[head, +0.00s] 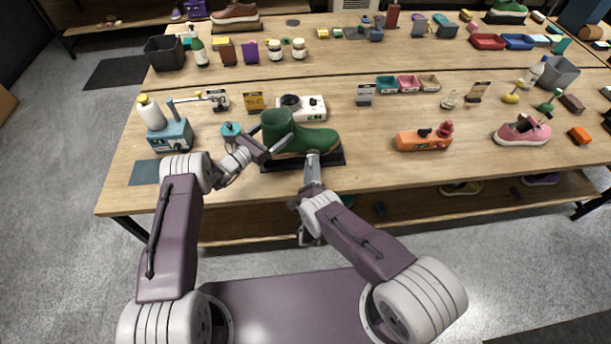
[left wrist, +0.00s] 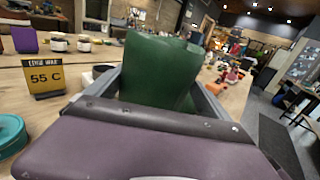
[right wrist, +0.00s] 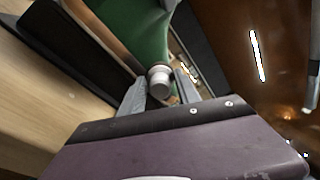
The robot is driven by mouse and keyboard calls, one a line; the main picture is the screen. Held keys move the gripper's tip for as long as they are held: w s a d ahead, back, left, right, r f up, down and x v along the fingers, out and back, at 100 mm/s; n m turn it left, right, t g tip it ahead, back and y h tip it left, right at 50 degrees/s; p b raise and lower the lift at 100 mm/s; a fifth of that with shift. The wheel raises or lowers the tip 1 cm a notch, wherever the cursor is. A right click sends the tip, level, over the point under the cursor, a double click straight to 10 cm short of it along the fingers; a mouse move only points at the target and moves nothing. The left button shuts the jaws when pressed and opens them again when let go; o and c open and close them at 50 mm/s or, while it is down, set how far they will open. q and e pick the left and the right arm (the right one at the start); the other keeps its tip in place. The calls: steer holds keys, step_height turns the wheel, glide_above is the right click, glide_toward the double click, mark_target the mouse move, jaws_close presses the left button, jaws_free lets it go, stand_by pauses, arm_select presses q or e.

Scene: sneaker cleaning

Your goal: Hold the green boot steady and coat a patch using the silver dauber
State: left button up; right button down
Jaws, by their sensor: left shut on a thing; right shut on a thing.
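The green boot (head: 300,138) stands upright on a black stand on the wooden table, toe to the right in the head view. My left gripper (head: 266,146) is shut on the boot's shaft, which shows between its fingers in the left wrist view (left wrist: 160,70). My right gripper (head: 313,160) is shut on the silver dauber (right wrist: 160,82), a small pale cylinder between its fingertips. The dauber's far end is at the boot's side (right wrist: 135,30) in the right wrist view. I cannot tell whether it touches. No coated patch can be made out.
A teal tin (head: 231,130) sits left of the boot, near a yellow "55 C" sign (left wrist: 44,77). A white device (head: 302,107) stands behind the boot.

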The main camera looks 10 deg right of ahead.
arm_select(q)
steer(key=shift+s+f, duration=0.1)
steer(key=shift+f, duration=0.1)
arm_select(e)
steer(key=shift+a, duration=2.55)
arm_select(q)
steer(key=shift+s+d, duration=0.1)
steer(key=shift+d, duration=0.05)
arm_select(e)
steer(key=shift+w+a, duration=0.15)
steer(key=shift+a, duration=1.75)
steer(key=shift+s, duration=2.45)
steer(key=shift+s+d, duration=0.1)
